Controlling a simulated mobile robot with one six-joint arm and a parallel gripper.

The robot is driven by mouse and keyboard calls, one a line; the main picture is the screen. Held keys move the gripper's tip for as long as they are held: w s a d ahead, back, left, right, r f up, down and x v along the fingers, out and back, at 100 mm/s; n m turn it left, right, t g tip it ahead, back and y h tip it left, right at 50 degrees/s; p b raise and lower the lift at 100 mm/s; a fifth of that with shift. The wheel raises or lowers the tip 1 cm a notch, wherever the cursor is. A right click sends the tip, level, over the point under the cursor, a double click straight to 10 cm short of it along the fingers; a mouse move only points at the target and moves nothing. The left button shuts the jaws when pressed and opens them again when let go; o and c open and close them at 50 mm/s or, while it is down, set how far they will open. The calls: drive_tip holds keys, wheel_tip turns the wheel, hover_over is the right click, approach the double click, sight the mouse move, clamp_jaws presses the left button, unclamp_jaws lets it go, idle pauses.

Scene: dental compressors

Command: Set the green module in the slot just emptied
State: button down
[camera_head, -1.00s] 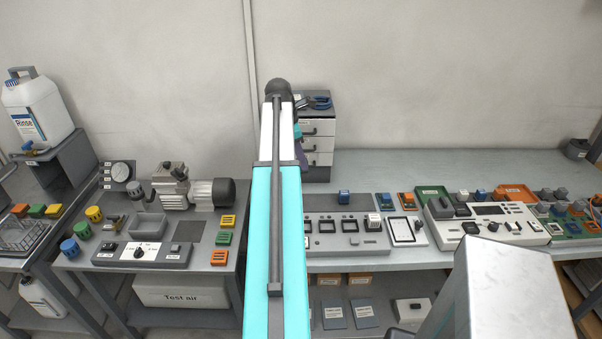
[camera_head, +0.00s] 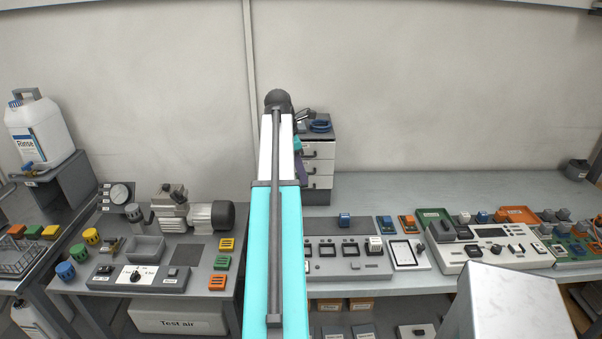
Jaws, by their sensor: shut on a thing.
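My arm reaches away from me up the middle of the view, and its far end stands in front of the small drawer unit. A green module (camera_head: 221,262) lies flat on the left bench between a yellow one (camera_head: 226,245) and an orange one (camera_head: 217,282). Another green block (camera_head: 50,232) sits on the far-left table beside a yellow and an orange one. On the right bench, a grey slotted panel (camera_head: 345,266) shows dark openings and a white module (camera_head: 374,244) at its right end. I cannot tell which slot was emptied.
A drawer unit (camera_head: 318,155) stands behind my arm with a blue coil (camera_head: 320,126) on top. A white control unit (camera_head: 492,246), a green tray (camera_head: 432,214) and an orange tray (camera_head: 518,213) crowd the right bench.

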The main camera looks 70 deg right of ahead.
drive_tip(key=w+a+f+n+b, duration=0.1)
drive_tip(key=w+a+f, duration=0.2)
drive_tip(key=w+a, duration=1.15)
drive_tip(key=w+a+f+n, duration=0.1)
drive_tip(key=w+a+f, duration=0.2)
drive_tip(key=w+a, duration=1.1)
drive_tip(key=w+a+f, duration=0.1)
drive_tip(key=w+a, duration=0.3)
drive_tip(key=a, duration=0.8)
drive_tip(key=w+a+f+n+b, duration=0.1)
drive_tip(key=w+a, duration=0.3)
drive_tip(key=a, duration=0.9)
drive_tip(key=w+a+f+n, duration=0.1)
drive_tip(key=w+a+f, duration=0.2)
drive_tip(key=a, duration=1)
drive_tip(key=shift+w+a+f+t+h, duration=0.2)
drive_tip(key=shift+w+t+h, duration=0.2)
drive_tip(key=shift+w, duration=0.4)
drive_tip(key=shift+d, duration=0.15)
